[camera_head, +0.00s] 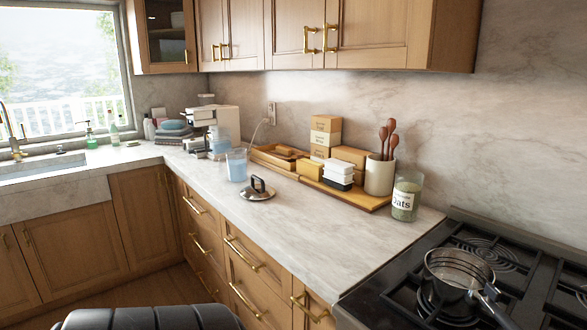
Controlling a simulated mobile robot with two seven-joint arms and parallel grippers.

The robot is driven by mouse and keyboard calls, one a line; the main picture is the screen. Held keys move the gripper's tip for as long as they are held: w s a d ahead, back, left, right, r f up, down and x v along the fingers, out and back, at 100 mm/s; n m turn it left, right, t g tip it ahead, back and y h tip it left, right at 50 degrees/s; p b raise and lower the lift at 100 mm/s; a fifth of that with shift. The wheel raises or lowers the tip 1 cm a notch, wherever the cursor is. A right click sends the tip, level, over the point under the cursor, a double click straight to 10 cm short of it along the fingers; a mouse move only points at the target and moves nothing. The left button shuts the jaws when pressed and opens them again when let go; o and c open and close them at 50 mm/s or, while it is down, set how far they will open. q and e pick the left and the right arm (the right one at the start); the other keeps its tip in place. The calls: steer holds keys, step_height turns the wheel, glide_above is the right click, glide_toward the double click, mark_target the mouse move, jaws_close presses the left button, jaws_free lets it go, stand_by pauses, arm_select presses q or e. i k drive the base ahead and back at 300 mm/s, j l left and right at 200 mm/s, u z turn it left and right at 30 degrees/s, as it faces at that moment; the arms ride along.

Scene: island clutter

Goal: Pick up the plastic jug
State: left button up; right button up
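A clear, blue-tinted container (237,166) that looks like the plastic jug stands upright on the marble counter. It is in front of the white coffee machine and left of the wooden trays. Pale blue contents or tint show in its lower part. A handle cannot be made out. Neither of my grippers is in view, and nothing is touching the jug.
A pot lid (257,190) lies close in front of the jug. The coffee machine (213,128) stands behind it. A wooden tray (345,194) with boxes, a utensil crock (380,176) and an oats jar (406,197) are to the right. The front counter is clear beside the stove (410,300).

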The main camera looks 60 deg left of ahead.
mark_target(236, 159)
steer(key=u, duration=2.5)
steer(key=z, duration=1.5)
steer(key=u, duration=1.5)
steer(key=i+j+z, duration=0.15)
steer(key=z, duration=0.35)
steer(key=i+j+z, duration=0.25)
steer(key=z, duration=0.2)
steer(key=i+j+z, duration=0.15)
steer(key=j+z, duration=0.15)
steer(key=z, duration=0.2)
